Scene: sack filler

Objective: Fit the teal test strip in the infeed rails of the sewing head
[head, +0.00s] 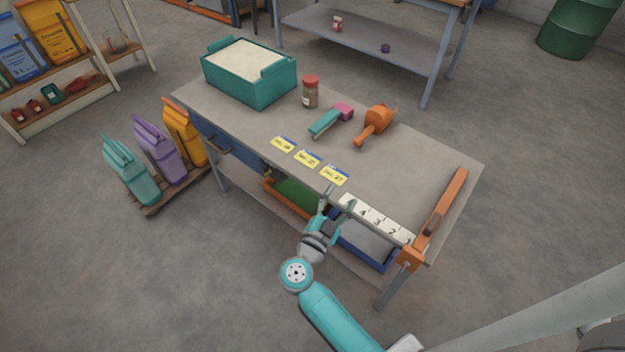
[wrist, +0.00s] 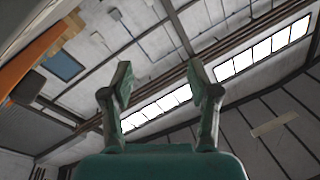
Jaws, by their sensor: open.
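My gripper (head: 338,199) is in front of the table's front edge, near the numbered white scale. In the wrist view its two fingers (wrist: 160,82) are apart with nothing between them, and they point up towards the ceiling. A teal piece with a pink end (head: 325,122) lies on the table behind the yellow labels, away from my gripper. I cannot tell whether this is the test strip. I cannot make out a sewing head or infeed rails in either view.
The grey table (head: 420,165) carries a teal bin of pale material (head: 283,92), a red-lidded jar (head: 310,95), an orange scoop-like tool (head: 373,127) and yellow labels (head: 307,158). An orange bar (head: 445,205) lies along its right end. Filled sacks (head: 160,152) stand left on a pallet.

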